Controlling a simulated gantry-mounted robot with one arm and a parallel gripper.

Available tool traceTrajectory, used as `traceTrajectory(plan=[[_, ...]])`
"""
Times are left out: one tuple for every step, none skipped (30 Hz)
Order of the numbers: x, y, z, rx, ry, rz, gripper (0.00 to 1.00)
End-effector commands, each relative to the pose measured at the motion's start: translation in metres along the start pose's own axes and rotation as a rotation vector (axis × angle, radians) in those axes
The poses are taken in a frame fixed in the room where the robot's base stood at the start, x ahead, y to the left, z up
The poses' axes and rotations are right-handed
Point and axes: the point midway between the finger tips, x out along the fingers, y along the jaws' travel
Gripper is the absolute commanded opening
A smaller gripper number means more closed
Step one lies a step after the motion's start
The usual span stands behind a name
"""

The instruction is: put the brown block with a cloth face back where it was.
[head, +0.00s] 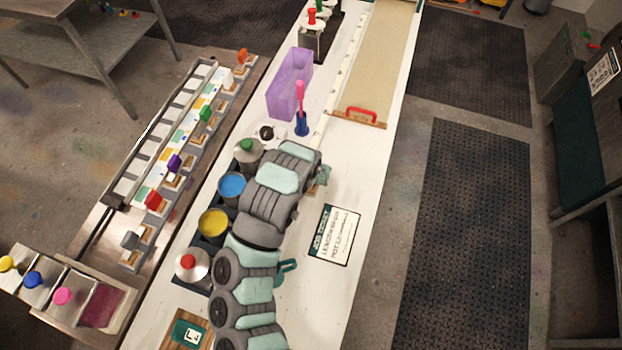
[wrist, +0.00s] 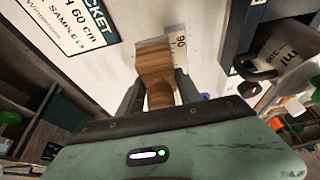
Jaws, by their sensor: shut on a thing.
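My gripper (wrist: 158,92) is shut on a brown wooden block (wrist: 154,62), with one dark finger on each side of it. The block has a wide upper part and a rounded, narrower part between the fingers. Its cloth face cannot be made out. In the head view my arm covers most of the gripper, and a small brown piece of the block (head: 313,188) shows beside the arm's end, over the white table (head: 380,180). I cannot tell whether the block touches the table.
A job ticket (head: 334,234) lies right of my arm. Pots, including a blue one (head: 232,186) and a yellow one (head: 213,223), stand left of it. A purple bin (head: 289,84) and a blue holder (head: 301,125) stand beyond. A rack (head: 150,206) holds several colored-handled blocks.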

Motion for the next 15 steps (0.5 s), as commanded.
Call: traceTrajectory(plan=[[0.005,0.000,0.003,0.000,-0.002,0.000,0.00],[0.009,0.001,0.004,0.000,-0.001,0.001,0.00],[0.014,0.002,0.006,0.001,-0.003,0.002,0.00],[0.019,0.002,0.009,0.001,-0.005,0.002,0.00],[0.023,0.002,0.011,0.001,-0.006,0.002,0.00],[0.028,0.002,0.013,0.001,-0.005,0.001,0.00],[0.030,0.001,0.014,0.000,-0.003,0.000,0.00],[0.032,0.000,0.014,0.000,-0.002,-0.001,0.00],[0.032,0.000,0.014,0.000,-0.001,-0.001,0.00],[0.032,0.000,0.014,0.000,0.000,-0.001,0.00],[0.032,0.000,0.013,0.000,0.001,-0.001,0.00],[0.032,0.000,0.013,0.000,0.001,-0.001,0.00],[0.032,0.000,0.013,0.000,0.001,-0.001,0.00],[0.032,0.000,0.013,0.000,0.001,-0.001,0.00],[0.032,0.000,0.013,0.000,0.001,-0.001,0.00]])
